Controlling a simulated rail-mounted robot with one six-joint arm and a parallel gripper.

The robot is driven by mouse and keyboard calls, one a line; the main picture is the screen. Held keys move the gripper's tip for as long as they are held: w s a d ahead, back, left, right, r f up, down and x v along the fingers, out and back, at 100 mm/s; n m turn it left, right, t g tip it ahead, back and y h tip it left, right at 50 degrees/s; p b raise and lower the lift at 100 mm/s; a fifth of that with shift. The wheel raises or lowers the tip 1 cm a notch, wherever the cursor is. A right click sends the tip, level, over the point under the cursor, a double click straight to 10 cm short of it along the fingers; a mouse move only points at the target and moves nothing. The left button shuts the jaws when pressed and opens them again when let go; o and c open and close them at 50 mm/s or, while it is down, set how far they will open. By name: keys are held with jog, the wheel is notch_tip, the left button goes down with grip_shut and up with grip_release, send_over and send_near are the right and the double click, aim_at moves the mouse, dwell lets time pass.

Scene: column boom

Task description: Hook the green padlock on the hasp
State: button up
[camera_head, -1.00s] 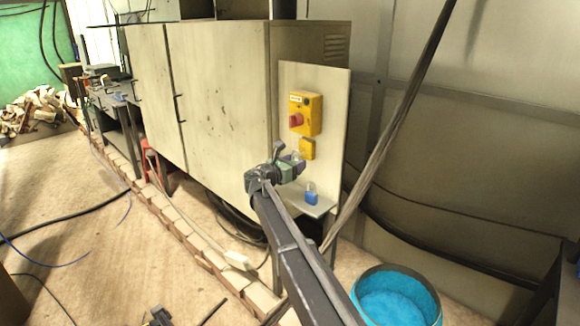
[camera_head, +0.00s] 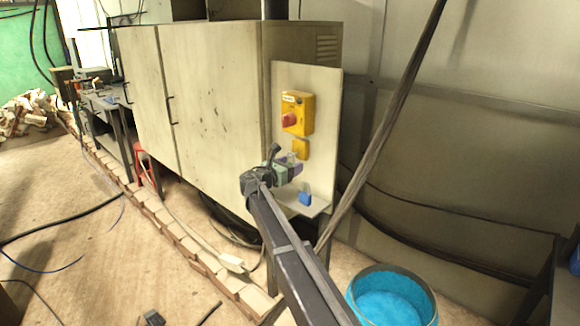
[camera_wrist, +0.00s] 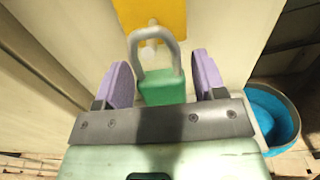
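The green padlock (camera_wrist: 163,88) is upright between the two purple fingers of my gripper (camera_wrist: 163,80) in the wrist view. I cannot tell whether the peg passes through the shackle. In the head view my gripper (camera_head: 290,167) is just below the yellow hasp (camera_head: 300,149), and the padlock is hard to make out there.
A yellow switch box with a red knob (camera_head: 297,113) is above the hasp on a pale panel (camera_head: 325,130). A slanted pole (camera_head: 396,110) passes at the right. A blue bucket (camera_head: 425,312) stands on the floor.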

jog(key=shift+o, duration=1)
jog(key=v, duration=1.1)
jog(key=s+d+f+m+g+y+p, duration=0.1)
jog(key=s+d+f+m+g+y, duration=0.1)
jog(key=s+d+f+m+g, duration=0.5)
jog(key=s+d+f+m+g+y+p, duration=0.15)
jog(key=s+d+f+m, duration=0.25)
jog(key=s+d+m, duration=0.5)
jog(key=s+d+m+g+y+p, duration=0.3)
jog(key=s+d+m+g+y, duration=0.2)
jog(key=s+d+m, duration=0.7)
jog(key=s+d+y, duration=0.2)
jog(key=s+d, duration=0.2)
jog(key=s, duration=0.4)
jog(key=shift+d+g+p, duration=0.3)
jog(key=shift+g+p, duration=0.05)
jog(key=shift+p, duration=0.05)
